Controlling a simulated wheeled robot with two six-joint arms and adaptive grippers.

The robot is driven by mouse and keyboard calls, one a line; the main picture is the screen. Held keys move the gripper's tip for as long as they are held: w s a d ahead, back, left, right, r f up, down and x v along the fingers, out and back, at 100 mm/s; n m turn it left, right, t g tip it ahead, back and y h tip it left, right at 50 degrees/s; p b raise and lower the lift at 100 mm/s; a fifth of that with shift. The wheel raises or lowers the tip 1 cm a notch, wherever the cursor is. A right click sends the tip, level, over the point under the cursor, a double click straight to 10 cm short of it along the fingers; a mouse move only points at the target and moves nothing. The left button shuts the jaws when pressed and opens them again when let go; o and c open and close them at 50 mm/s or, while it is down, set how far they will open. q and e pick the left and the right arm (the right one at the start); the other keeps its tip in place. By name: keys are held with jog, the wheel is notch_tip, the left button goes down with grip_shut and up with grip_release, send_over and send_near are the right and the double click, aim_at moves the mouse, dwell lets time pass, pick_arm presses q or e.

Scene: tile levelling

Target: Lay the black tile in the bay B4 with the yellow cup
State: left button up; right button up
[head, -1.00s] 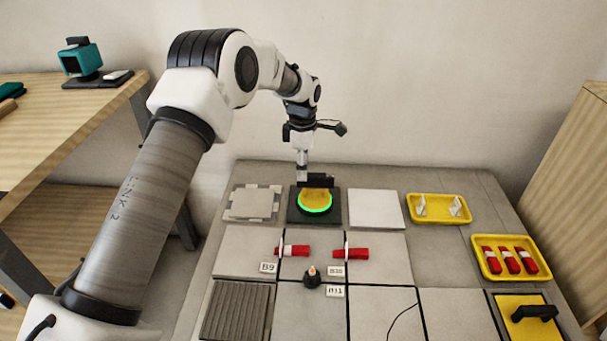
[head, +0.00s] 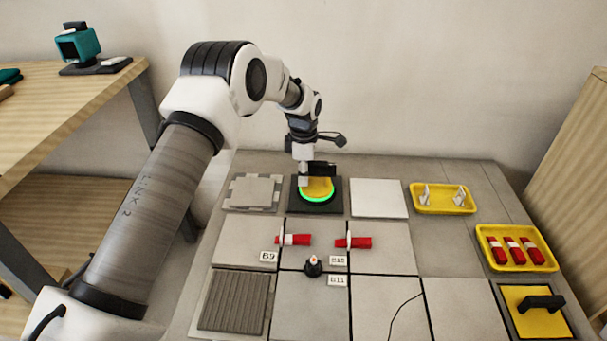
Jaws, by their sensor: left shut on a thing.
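The black tile (head: 298,206) lies in the back row, between a notched grey tile and a pale smooth tile. The yellow cup (head: 317,188) sits on its top, with a lit green ring around its base and a black handle above. My left gripper (head: 307,177) is at the cup's handle, shut on it. The arm partly hides the cup's back. I cannot tell whether the tile is level with its neighbours. No label for B4 is readable. My right gripper is out of view.
Yellow trays (head: 446,210) are at right; one holds red pieces (head: 513,252). A yellow plate with black handle (head: 531,321) lies front right.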

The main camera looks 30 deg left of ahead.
pick_arm(q)
grip_shut()
jog(key=o, duration=0.9)
grip_release()
